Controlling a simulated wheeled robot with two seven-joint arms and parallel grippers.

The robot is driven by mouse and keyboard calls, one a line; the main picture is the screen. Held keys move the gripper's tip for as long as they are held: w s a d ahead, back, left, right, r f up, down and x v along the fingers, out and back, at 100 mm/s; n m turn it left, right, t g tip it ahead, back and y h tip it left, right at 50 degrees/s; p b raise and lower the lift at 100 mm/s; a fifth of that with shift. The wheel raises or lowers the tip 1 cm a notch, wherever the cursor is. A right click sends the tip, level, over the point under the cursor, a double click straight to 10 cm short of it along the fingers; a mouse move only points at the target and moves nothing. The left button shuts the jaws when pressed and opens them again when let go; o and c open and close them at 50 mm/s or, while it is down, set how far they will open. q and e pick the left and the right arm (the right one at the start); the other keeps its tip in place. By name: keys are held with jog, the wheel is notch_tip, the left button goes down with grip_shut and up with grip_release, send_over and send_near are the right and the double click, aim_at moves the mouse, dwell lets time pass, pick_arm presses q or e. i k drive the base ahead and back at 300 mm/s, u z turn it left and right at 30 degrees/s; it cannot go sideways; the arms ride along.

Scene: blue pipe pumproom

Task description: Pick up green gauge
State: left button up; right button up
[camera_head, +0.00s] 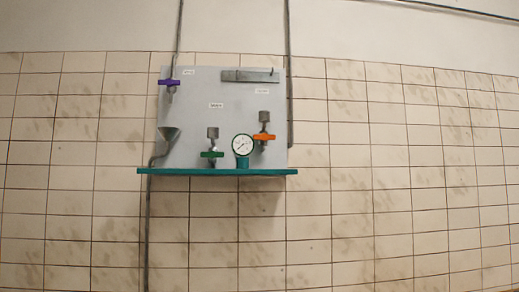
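The green gauge (243,147) has a round white dial with a dark needle and a green base. It stands upright on a narrow teal shelf (180,171), in front of a pale grey wall panel (190,108). It is between a green-handled valve on its left and an orange-handled valve on its right. Neither of my grippers shows in the head view.
The green-handled valve (212,154) and the orange-handled valve (264,137) stand close to the gauge. A purple-handled valve (169,83), a funnel (169,132) and a metal bracket (250,76) are on the panel. Vertical pipes run along the tiled wall (400,180).

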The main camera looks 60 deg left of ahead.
aim_at(242, 144)
jog(key=u, duration=0.5)
jog(key=i, duration=0.95)
jog(key=u, duration=0.75)
